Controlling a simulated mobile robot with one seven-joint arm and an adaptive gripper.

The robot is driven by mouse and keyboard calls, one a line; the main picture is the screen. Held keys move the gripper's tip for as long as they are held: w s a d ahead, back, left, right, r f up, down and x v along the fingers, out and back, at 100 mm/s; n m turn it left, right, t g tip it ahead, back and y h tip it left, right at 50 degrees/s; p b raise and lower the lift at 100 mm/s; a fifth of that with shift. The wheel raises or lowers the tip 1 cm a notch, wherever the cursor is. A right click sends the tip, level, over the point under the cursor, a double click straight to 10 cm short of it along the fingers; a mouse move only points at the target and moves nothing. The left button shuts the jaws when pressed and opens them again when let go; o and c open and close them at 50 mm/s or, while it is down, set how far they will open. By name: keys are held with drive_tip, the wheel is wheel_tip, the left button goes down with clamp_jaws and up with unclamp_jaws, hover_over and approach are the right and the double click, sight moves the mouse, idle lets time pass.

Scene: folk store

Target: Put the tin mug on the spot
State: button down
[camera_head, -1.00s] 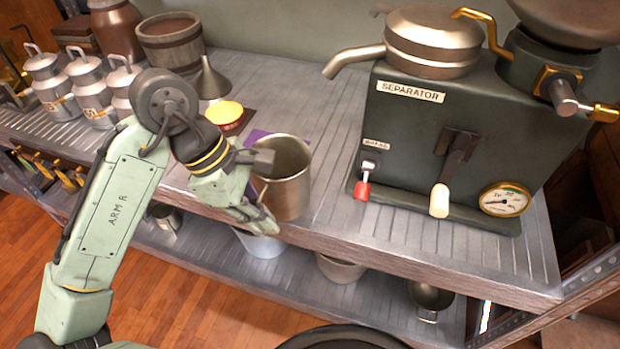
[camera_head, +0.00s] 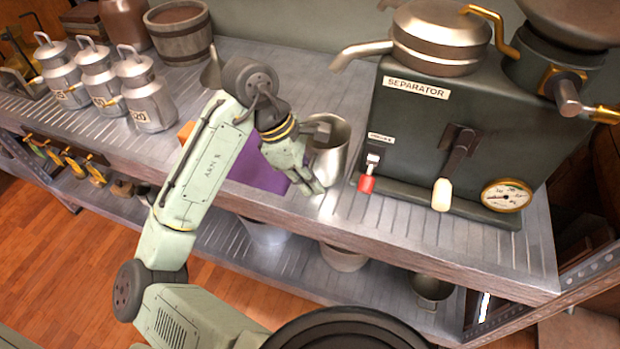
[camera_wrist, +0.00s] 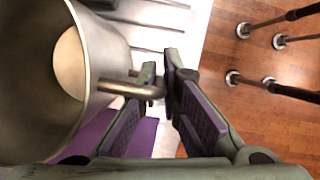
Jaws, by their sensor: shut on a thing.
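The tin mug (camera_head: 335,158) is a plain grey metal cup, close to the separator's left side in the head view. In the wrist view the mug (camera_wrist: 92,75) is at the left, and a pale round patch shows inside it. My gripper (camera_wrist: 160,88) is shut on its handle (camera_wrist: 130,88). In the head view my gripper (camera_head: 312,160) covers the mug's left side. A purple spot (camera_head: 258,172) lies on the shelf left of the mug, partly hidden by my arm. Whether the mug touches the shelf I cannot tell.
The dark green separator (camera_head: 440,130) with levers and a gauge stands right of the mug, its spout (camera_head: 360,52) reaching left. Several milk cans (camera_head: 145,90) and a wooden tub (camera_head: 178,32) stand at the left. The shelf's front edge (camera_head: 400,245) runs below.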

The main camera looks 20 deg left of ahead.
drive_tip(key=shift+f, duration=0.15)
drive_tip(key=c, duration=1.8)
unclamp_jaws()
drive_tip(key=v, duration=1.2)
